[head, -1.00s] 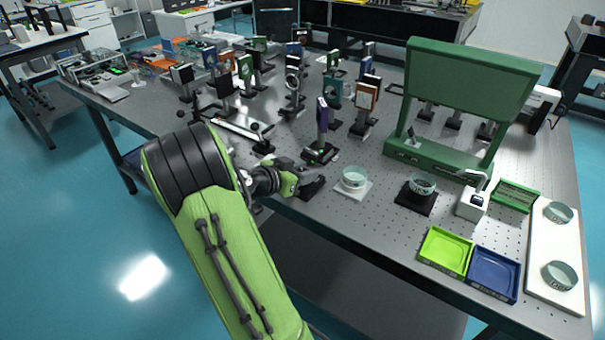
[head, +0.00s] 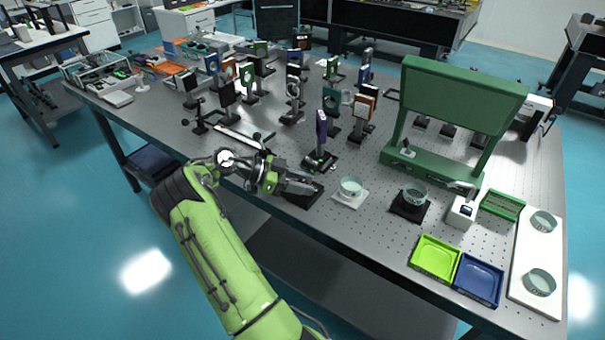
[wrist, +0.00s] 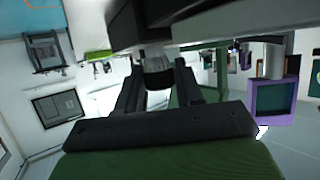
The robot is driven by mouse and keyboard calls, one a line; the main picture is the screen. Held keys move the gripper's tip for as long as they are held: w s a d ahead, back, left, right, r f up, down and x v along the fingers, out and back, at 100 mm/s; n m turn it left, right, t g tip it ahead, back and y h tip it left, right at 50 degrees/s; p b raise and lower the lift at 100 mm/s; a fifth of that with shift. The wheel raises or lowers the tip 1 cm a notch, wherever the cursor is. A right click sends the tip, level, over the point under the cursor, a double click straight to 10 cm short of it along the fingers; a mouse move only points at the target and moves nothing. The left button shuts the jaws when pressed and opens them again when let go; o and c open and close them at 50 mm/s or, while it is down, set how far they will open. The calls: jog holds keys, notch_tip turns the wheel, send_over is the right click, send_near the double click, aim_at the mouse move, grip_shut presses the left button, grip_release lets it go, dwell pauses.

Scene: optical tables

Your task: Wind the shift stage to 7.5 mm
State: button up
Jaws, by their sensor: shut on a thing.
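A low black stage body (head: 303,196) sits at the near edge of the table, partly hidden by my gripper. I take it to be the shift stage. My gripper (head: 300,187) reaches it from the left in the head view. In the wrist view, my two dark fingers (wrist: 157,88) are shut on a small ribbed grey knob (wrist: 156,62) that joins a large dark body (wrist: 200,22). No scale reading can be made out. A purple-framed optic (head: 321,126) stands on a black base with a green light just behind, and also shows in the wrist view (wrist: 273,97).
Right of my gripper are a glass dish on a white pad (head: 350,188), another on a black pad (head: 412,197), and green (head: 436,258) and blue (head: 479,280) trays. A tall green frame (head: 462,95) stands behind. Several post-mounted optics fill the table's middle.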

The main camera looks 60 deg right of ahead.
jog(key=shift+m+y+p, duration=0.3)
jog(key=shift+p, duration=0.15)
jog(key=o, duration=1)
jog(key=shift+c, duration=0.2)
jog(key=shift+g, duration=0.3)
jog(key=p+v, duration=0.4)
jog(key=v, duration=1.2)
jog(key=shift+p, duration=0.3)
jog(key=shift+s, duration=0.15)
